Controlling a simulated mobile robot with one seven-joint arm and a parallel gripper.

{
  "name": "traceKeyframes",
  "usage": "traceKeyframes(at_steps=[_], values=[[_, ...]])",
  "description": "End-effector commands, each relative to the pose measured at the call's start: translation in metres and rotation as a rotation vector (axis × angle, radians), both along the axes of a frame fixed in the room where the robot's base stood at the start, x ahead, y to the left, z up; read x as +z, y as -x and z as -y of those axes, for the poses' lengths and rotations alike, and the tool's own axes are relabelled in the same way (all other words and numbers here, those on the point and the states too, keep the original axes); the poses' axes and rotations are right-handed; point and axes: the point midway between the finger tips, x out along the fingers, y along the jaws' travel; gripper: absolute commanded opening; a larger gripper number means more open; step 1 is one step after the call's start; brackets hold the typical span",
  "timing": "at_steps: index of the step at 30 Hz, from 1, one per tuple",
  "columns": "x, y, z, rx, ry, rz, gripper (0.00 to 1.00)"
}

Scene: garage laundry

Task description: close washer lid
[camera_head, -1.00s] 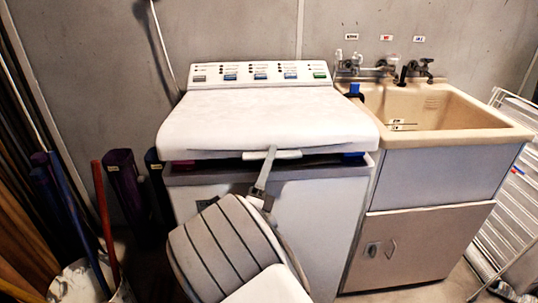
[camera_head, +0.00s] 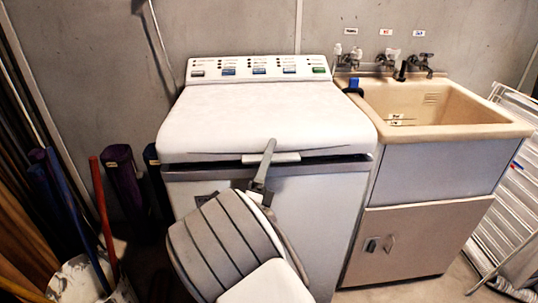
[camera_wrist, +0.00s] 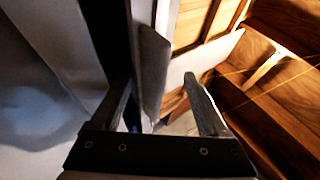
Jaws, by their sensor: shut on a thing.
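The washer (camera_head: 265,215) stands against the wall. Its white lid (camera_head: 265,115) is lowered almost flat, with a thin dark gap along its front edge. A pale handle (camera_head: 288,157) sticks out at the middle of that edge; it also shows in the wrist view (camera_wrist: 153,70). My gripper (camera_head: 269,148) is at the handle, its grey finger crossing in front of it. In the wrist view my gripper (camera_wrist: 162,78) has its two fingers apart, one on each side of the handle, and it is shut on the handle.
A beige utility sink (camera_head: 450,110) on a cabinet stands close to the washer's right. A bucket (camera_head: 85,280) with coloured poles is at the lower left. A white drying rack (camera_head: 505,200) leans at the right. My arm fills the space before the washer.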

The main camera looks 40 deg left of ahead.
Motion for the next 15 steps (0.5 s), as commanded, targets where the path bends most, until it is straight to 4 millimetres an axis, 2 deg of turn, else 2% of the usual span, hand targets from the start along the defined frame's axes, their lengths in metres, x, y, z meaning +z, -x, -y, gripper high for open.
traceKeyframes(at_steps=[8, 11, 15], values=[[-0.002, 0.007, 0.0, 0.001, -0.002, 0.003, 0.68], [-0.01, 0.019, 0.002, 0.003, 0.002, 0.002, 0.68], [-0.028, 0.044, 0.007, 0.005, 0.005, 0.001, 0.68]])
